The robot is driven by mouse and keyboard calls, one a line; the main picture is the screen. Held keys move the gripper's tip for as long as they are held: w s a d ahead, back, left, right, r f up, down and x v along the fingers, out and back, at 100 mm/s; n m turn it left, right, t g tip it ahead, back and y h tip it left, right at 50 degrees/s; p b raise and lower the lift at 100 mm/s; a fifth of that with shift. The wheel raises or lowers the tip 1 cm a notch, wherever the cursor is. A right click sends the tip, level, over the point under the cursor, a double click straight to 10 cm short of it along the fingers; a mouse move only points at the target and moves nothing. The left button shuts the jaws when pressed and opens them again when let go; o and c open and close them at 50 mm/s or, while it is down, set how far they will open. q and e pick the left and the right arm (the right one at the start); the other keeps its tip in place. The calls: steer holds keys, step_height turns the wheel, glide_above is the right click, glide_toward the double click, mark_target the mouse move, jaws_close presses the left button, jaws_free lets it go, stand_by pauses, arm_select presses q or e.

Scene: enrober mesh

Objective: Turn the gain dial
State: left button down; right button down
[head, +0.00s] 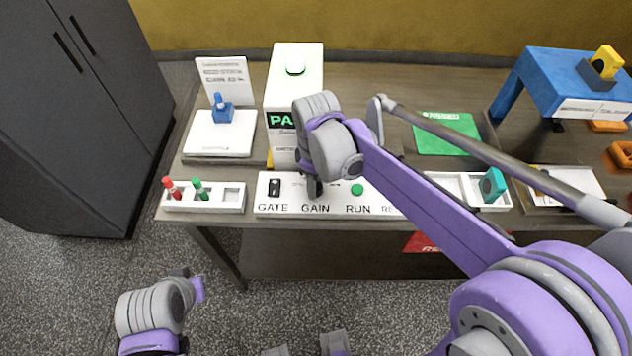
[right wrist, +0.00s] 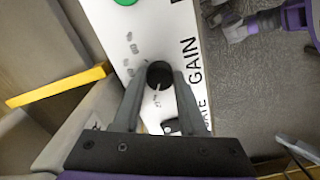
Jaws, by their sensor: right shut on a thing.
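The gain dial (right wrist: 159,75) is a round black knob with a light pointer line, above the word GAIN (right wrist: 190,62) on a white control panel (head: 384,208). My right gripper (right wrist: 159,84) is shut on the dial, one finger on each side.
The black gate switch (head: 274,187) is left of the dial, and the green run button (head: 357,189) is right of it. A white box with a green display (head: 282,122) stands behind. A tray with red and green pieces (head: 232,198) is at the left.

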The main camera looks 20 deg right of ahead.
steer(key=shift+m, duration=0.3)
steer(key=m, duration=0.3)
steer(key=shift+m, duration=2)
steer(key=shift+c, duration=2.3)
jaws_free()
step_height(320, 180, up, 11)
steer(key=shift+f, duration=0.1)
